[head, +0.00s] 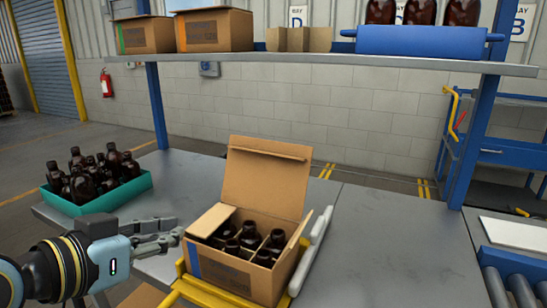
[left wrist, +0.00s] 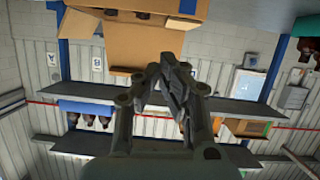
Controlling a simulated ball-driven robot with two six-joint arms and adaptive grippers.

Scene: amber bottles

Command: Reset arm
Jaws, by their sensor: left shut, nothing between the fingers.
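My left gripper (head: 172,238) comes in from the left in the head view. Its fingers are together and hold nothing. It points at the left side of an open cardboard box (head: 235,277); whether it touches the box I cannot tell. The box holds several dark amber bottles (head: 232,247) in divided cells, and its back flap (head: 265,180) stands up. In the left wrist view the shut fingers (left wrist: 175,75) show in the middle, with cardboard (left wrist: 120,40) beyond them; that picture looks upside down. My right gripper is in neither view.
A teal tray (head: 98,205) with several amber bottles stands on the table at the left. The box sits on a yellow frame (head: 208,294). A shelf (head: 330,65) with cartons and a blue roll (head: 420,41) crosses above. Bare grey table (head: 390,235) lies right of the box, then rollers (head: 520,285).

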